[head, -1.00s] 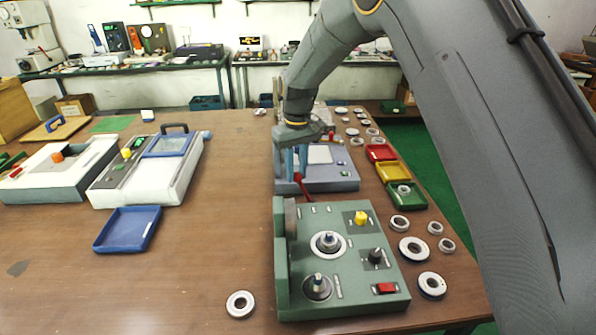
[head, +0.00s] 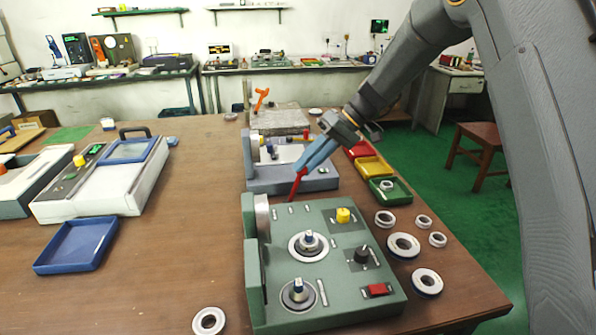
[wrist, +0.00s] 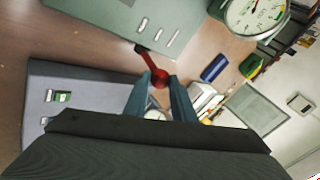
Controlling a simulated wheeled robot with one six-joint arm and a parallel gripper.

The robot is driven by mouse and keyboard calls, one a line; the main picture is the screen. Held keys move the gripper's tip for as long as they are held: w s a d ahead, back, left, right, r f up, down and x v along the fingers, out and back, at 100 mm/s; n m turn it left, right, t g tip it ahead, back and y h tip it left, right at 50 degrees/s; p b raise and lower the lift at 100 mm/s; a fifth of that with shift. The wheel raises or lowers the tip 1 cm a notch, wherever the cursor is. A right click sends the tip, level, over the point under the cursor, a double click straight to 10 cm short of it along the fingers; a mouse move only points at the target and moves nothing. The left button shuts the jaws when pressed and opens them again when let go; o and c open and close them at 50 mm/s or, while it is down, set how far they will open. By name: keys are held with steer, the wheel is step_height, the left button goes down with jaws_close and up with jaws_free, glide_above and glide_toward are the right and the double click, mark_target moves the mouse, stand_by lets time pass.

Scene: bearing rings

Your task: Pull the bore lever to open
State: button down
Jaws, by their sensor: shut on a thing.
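The red lever (head: 297,184) stands at the front of the grey-blue unit (head: 322,183), near the back edge of the green fixture (head: 330,285). It leans, with its upper end to the right. My gripper (head: 304,168) has its blue fingers shut on the lever's upper end and slants in from the upper right. In the wrist view the red lever (wrist: 154,65) shows its upper end between the fingertips and its lower end by the green panel. The lever's pivot is not clear in either view.
Red, yellow and green trays (head: 372,168) and several loose rings (head: 403,246) lie on the right. A white and grey unit (head: 110,185) and a blue tray (head: 76,245) are on the left. Bare table lies between. A dial (wrist: 255,14) shows in the wrist view.

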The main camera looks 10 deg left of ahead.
steer(key=shift+w+d+f+b, duration=0.15)
steer(key=shift+d+f+b, duration=0.15)
steer(key=shift+d, duration=0.15)
steer(key=shift+w+d+f+b, duration=0.15)
steer(key=shift+d+f+b, duration=0.1)
steer(key=shift+d, duration=0.15)
steer(key=c, duration=1.5)
jaws_free()
steer(key=shift+w+d, duration=0.1)
steer(key=shift+d, duration=0.1)
steer(key=shift+a+r, duration=0.15)
steer(key=shift+a, duration=0.05)
steer(key=b+v, duration=0.1)
steer(key=v, duration=0.6)
steer(key=shift+d+r, duration=0.2)
steer(key=shift+d, duration=0.1)
